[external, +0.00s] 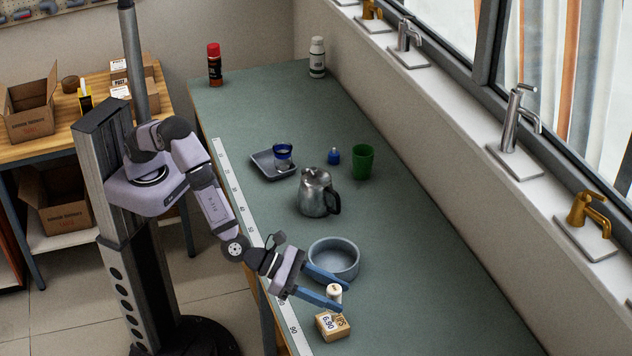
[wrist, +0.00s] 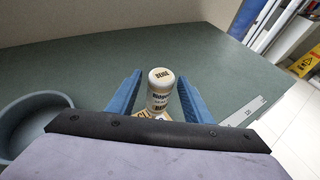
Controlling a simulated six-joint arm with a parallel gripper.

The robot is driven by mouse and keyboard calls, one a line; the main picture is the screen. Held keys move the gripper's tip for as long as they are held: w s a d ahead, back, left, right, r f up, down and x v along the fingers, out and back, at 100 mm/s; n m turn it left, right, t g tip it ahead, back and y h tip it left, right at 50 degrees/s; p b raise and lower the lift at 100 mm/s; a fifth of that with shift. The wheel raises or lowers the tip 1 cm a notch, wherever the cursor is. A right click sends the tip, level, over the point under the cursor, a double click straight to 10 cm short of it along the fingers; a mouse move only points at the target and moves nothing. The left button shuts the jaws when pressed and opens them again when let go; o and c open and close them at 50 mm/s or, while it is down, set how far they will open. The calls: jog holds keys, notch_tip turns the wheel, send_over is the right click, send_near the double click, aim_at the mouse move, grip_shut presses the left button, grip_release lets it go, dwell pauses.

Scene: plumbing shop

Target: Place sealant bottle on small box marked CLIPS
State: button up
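The sealant bottle, a small white bottle (external: 335,292) with a printed label, stands upright on the small wooden CLIPS box (external: 327,327) near the table's front edge. In the wrist view, the bottle (wrist: 160,92) is between my two blue fingers, with a gap on each side. My gripper (external: 341,296) is open around the bottle, low over the box. Part of the box (wrist: 148,115) shows below the bottle in the wrist view. One finger hides part of the bottle's lower end in the external view.
A grey-blue round bowl (external: 335,264) sits close beside my gripper. The table right of the box is clear.

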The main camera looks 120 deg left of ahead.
jog(key=shift+r, duration=0.15)
jog(key=shift+s, duration=0.1)
jog(key=b+v, duration=0.3)
jog(key=v, duration=0.8)
jog(key=shift+s+r, duration=0.2)
jog(key=shift+s, duration=0.15)
jog(key=shift+d, duration=0.15)
